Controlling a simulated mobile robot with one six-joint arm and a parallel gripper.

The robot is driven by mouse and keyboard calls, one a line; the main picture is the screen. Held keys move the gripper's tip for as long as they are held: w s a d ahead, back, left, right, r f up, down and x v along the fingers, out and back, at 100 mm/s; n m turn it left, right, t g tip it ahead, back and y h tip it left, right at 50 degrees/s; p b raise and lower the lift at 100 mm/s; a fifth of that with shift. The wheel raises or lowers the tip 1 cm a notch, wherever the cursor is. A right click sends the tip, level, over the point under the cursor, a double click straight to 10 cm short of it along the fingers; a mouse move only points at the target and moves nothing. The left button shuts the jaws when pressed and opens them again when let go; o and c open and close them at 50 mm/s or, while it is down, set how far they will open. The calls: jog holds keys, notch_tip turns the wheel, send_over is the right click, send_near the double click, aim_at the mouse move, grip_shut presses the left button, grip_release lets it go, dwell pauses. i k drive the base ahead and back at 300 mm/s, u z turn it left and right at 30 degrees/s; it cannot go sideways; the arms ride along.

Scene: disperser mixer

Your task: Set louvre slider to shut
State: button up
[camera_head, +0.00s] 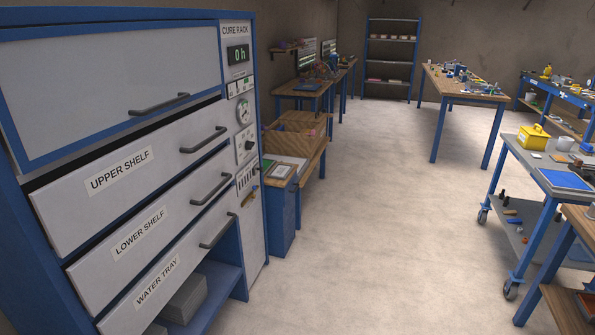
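The cure rack (135,75) stands large at the left, blue-framed with pale fronts. Its narrow control panel (235,130) runs down the right side. Low on this panel is a small louvre grille (247,178) with dark upright slots. A small brass-coloured piece (250,196) sits just below the grille. I cannot tell whether it is the louvre slider, and the louvre setting is too small to read. My gripper is not in view.
Above the grille are a display reading 0 h (238,54), a round gauge (243,112) and a knob (246,146). Drawer handles (204,139) jut from the rack. Open floor (370,210) lies to its right. A blue trolley (550,180) stands at the right.

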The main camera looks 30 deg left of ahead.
aim_at(257, 169)
jog(key=z, duration=0.65)
jog(key=i, duration=1.7)
jog(key=u, duration=4.35)
jog(key=i, duration=0.1)
jog(key=z, duration=2.1)
